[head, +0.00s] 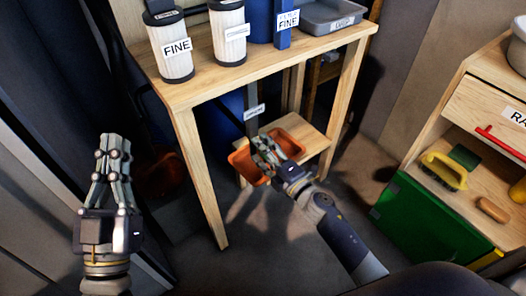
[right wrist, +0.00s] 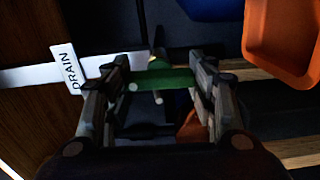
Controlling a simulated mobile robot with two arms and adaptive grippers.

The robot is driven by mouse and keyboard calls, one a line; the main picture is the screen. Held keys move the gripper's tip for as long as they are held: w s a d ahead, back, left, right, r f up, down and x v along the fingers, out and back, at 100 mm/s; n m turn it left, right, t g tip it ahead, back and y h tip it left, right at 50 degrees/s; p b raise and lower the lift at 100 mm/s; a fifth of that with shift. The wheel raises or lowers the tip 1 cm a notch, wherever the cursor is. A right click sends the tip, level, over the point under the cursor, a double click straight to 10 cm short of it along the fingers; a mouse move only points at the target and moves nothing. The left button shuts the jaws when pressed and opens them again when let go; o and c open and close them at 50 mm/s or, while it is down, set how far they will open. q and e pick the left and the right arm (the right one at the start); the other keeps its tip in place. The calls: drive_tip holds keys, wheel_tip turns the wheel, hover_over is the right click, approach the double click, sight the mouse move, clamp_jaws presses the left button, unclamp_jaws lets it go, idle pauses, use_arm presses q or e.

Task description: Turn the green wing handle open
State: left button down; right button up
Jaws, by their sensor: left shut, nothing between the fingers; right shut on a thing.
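The green wing handle (right wrist: 170,80) shows in the right wrist view, lying across the gap between the fingers of my right gripper (right wrist: 163,88). The fingers are shut on it. In the head view my right gripper (head: 262,145) is below the wooden table, and it hides the handle there. A white DRAIN label (right wrist: 68,68) sits on a pale strip left of the handle; a small label on a dark upright post (head: 250,125) shows in the head view. My left gripper (head: 108,145) is shut and empty, fingers pointing up, at the far left.
The wooden table (head: 275,62) stands above with filters labelled FINE. An orange tray (head: 240,160) lies on its lower shelf, close to my right gripper. Floor between is clear.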

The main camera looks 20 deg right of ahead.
use_arm(q)
drive_tip(key=shift+s+r, duration=0.15)
drive_tip(key=shift+r, duration=0.15)
use_arm(e)
drive_tip(key=shift+n, duration=0.3)
drive_tip(key=o, duration=1.1)
drive_tip(key=shift+c, duration=0.2)
drive_tip(key=v, duration=1.2)
